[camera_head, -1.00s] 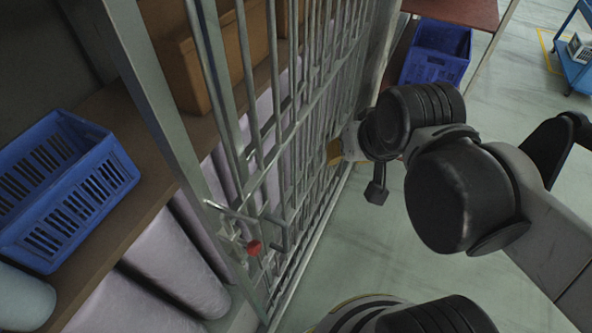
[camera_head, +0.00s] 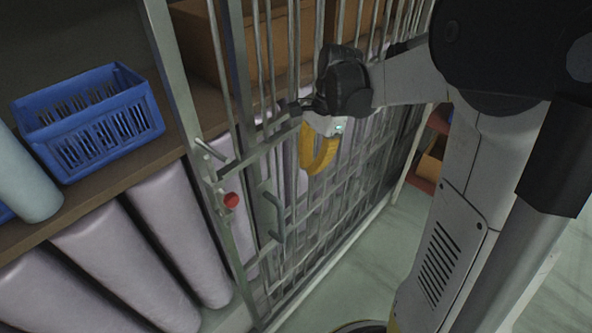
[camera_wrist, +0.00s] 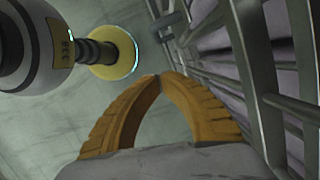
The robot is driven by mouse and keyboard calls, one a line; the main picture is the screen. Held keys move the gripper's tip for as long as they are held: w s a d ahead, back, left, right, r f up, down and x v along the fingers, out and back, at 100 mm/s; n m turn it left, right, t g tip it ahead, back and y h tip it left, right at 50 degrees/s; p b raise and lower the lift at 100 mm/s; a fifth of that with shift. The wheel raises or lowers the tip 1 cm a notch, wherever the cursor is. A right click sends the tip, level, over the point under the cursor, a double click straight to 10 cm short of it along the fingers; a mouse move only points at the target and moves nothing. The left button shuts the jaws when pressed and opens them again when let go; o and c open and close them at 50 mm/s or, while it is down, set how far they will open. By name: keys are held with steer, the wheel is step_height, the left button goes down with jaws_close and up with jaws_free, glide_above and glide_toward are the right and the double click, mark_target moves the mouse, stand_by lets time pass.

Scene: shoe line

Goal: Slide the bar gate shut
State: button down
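The grey metal bar gate (camera_head: 296,60) stands in front of the shelving and runs from the left foreground towards the back right. A grey pull handle (camera_head: 278,216) sticks out from its near end. Left of it, a post (camera_head: 181,106) carries a lever (camera_head: 210,150) and a red knob (camera_head: 231,200). How far the gate stands from shut is hard to tell. My gripper (camera_head: 312,173) is in front of the bars, above and right of the handle, apart from it. Its yellow fingers meet at the tips in the wrist view (camera_wrist: 160,76), with nothing between them; gate bars (camera_wrist: 262,75) are at right.
A blue crate (camera_head: 90,125) stands on the shelf at left, above lilac rolls (camera_head: 125,262). Cardboard boxes (camera_head: 200,45) stand behind the bars. The floor (camera_head: 350,250) right of the gate is clear up to my own body.

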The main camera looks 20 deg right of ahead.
steer(key=s+a+f+b, duration=0.1)
steer(key=a+f+b, duration=0.1)
steer(key=a+f, duration=0.4)
steer(key=shift+f+b, duration=0.4)
steer(key=shift+f, duration=0.2)
steer(key=shift+s, duration=0.1)
